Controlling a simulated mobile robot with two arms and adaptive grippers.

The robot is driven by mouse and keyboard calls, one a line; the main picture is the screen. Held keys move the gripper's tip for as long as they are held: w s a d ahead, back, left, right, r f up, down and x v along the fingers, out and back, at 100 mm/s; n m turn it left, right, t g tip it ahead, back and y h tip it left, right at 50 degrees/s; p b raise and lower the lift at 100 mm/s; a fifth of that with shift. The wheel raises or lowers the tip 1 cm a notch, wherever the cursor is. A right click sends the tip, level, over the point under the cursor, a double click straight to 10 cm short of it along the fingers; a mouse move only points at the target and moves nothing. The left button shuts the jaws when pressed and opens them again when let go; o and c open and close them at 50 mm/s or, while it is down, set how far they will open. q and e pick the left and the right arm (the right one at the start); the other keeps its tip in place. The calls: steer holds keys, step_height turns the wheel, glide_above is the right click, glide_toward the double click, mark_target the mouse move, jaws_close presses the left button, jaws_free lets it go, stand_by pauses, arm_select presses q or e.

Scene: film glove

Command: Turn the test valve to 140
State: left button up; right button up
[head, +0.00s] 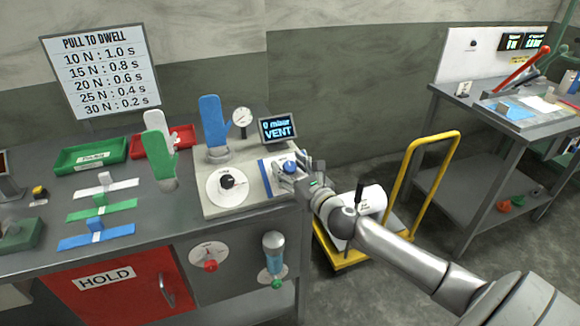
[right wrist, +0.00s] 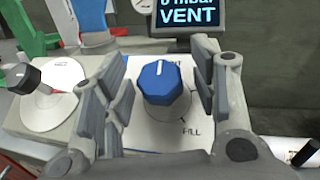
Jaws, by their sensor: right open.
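The blue valve knob (head: 289,167) sits on a white plate at the right end of the grey test box (head: 250,203). In the right wrist view the blue knob (right wrist: 162,85) has a white mark at its far side, pointing up. "FILL" is printed on its plate (right wrist: 180,140) at lower right; other lettering is mostly hidden. My right gripper (right wrist: 160,88) is open, with one finger on each side of the knob; I cannot tell whether they touch it. The display (head: 278,128) reads 0 mbar, VENT. My left gripper is not in view.
A black knob (head: 227,181) on a round white dial is left of the blue one. A blue glove form (head: 213,122) and a small gauge (head: 242,118) stand behind. A yellow cart (head: 408,180) is on the floor to the right.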

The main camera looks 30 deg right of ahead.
steer(key=c, duration=1)
